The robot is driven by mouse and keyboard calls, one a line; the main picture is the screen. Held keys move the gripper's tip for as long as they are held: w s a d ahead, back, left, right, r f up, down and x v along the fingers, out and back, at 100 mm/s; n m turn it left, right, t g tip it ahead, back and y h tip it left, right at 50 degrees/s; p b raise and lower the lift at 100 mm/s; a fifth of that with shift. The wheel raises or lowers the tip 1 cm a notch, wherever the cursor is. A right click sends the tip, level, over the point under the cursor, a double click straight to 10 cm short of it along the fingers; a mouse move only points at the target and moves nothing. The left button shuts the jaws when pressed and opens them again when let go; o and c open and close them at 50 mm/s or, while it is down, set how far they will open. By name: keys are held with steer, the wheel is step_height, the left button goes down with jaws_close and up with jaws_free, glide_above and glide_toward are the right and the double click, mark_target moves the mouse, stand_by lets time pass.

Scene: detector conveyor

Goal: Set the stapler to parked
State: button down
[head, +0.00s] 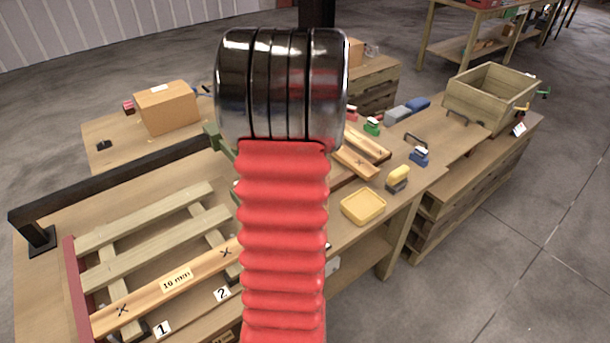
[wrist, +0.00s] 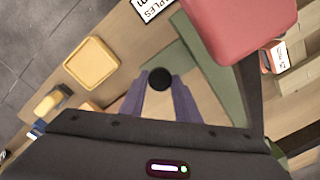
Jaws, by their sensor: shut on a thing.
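In the wrist view my gripper (wrist: 160,89) is shut on a round black knob (wrist: 160,77) between its fingertips. A green part (wrist: 189,60) lies just beyond the knob. A large smooth red body (wrist: 240,28), perhaps the stapler, fills the upper right and is cut off by the frame edge. How the knob joins the green part or the red body I cannot tell. In the head view my arm hides the gripper and knob; only a green piece (head: 214,138) shows left of the arm.
A yellow tray (head: 363,206) sits near the bench edge, right of my arm. A slatted pallet (head: 150,235) lies at the left beside a dark rail (head: 110,180). A cardboard box (head: 168,108) and a wooden crate (head: 488,97) stand farther back. Bare floor is at right.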

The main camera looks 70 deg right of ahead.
steer(key=c, duration=1.3)
jaws_free()
steer(key=shift+d, duration=0.2)
steer(key=shift+c, duration=0.2)
steer(key=shift+r, duration=0.1)
step_height(320, 180, up, 14)
steer(key=shift+f, duration=0.2)
